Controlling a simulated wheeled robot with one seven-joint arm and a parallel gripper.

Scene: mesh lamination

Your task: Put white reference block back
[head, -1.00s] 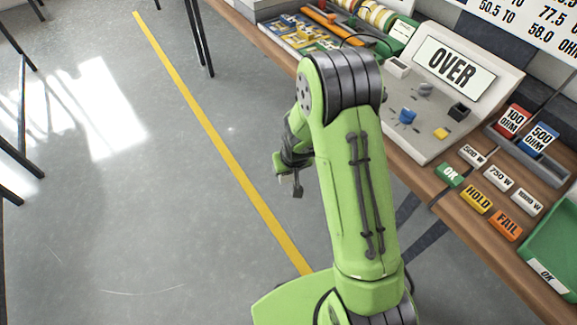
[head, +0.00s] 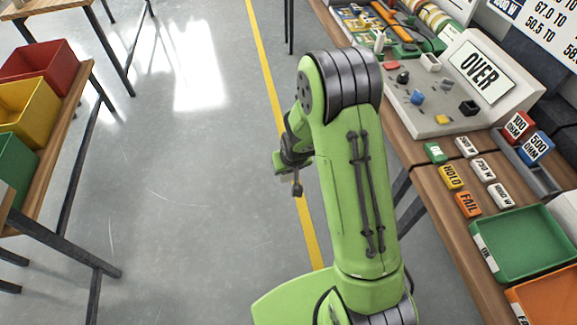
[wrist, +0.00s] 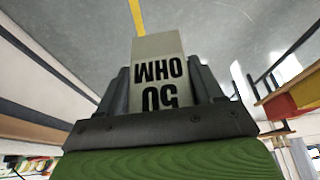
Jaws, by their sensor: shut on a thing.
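My gripper (wrist: 163,84) is shut on a pale block marked 50 OHM (wrist: 157,50) in the wrist view, with a dark finger on each side of it. The lettering is upside down there. In the head view my gripper (head: 297,186) hangs over open floor, left of the workbench; the block cannot be made out there. A grey reference rack (head: 541,181) on the bench holds a red 100 OHM block (head: 517,127) and a blue 500 OHM block (head: 537,148). It stands well to the right of my gripper.
A grey meter console (head: 455,90) reading OVER stands on the bench. Small labelled tiles such as HOLD (head: 451,177) and FAIL (head: 467,204) lie before the rack, with a green tray (head: 520,243) nearer. Red, yellow and green bins stand at left. The floor between is clear.

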